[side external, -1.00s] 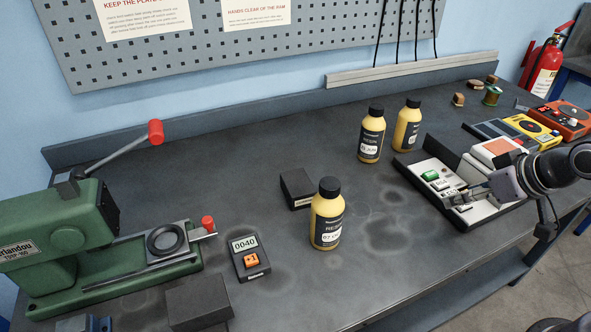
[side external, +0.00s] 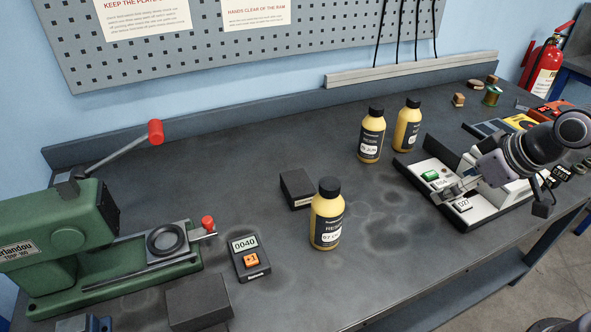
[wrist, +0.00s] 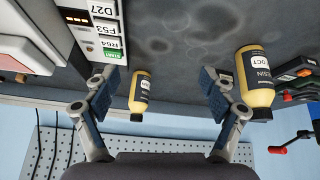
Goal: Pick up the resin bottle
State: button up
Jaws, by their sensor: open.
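Three yellow resin bottles with black caps and dark labels stand upright on the bench. One bottle (side external: 327,219) is in the middle foreground, and two stand farther back, a left one (side external: 371,134) and a right one (side external: 407,126). My gripper (side external: 444,192) is at the right, over the white instrument, apart from all the bottles. In the wrist view my gripper (wrist: 161,80) is open and empty. A smaller, farther bottle (wrist: 140,90) shows between its fingers, cap downward in the picture.
The white instrument (side external: 465,203) with a green button lies below my gripper. A green press (side external: 80,235), a counter showing 0040 (side external: 249,256) and a dark block (side external: 297,188) are to the left. Bare bench (side external: 385,215) lies between the front bottle and the instrument.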

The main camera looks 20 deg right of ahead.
jog(key=w+a+r+n+g, duration=0.2)
jog(key=w+a+r+n, duration=0.1)
jog(key=a+n, duration=0.15)
jog(key=w+a+r+n+g, duration=0.2)
jog(key=w+a+r+n, duration=0.15)
jog(key=a, duration=0.25)
jog(key=n+g, duration=0.2)
jog(key=n, duration=0.5)
send_over(334, 184)
jog(key=shift+d, duration=0.15)
jog(key=shift+f, duration=0.15)
notch_tip(334, 184, down, 5)
jog(key=shift+f, duration=0.1)
jog(key=f, duration=0.2)
jog(key=a+f, duration=0.1)
jog(key=f, duration=0.1)
jog(key=shift+w, duration=0.25)
jog(key=shift+f, duration=0.6)
grip_shut()
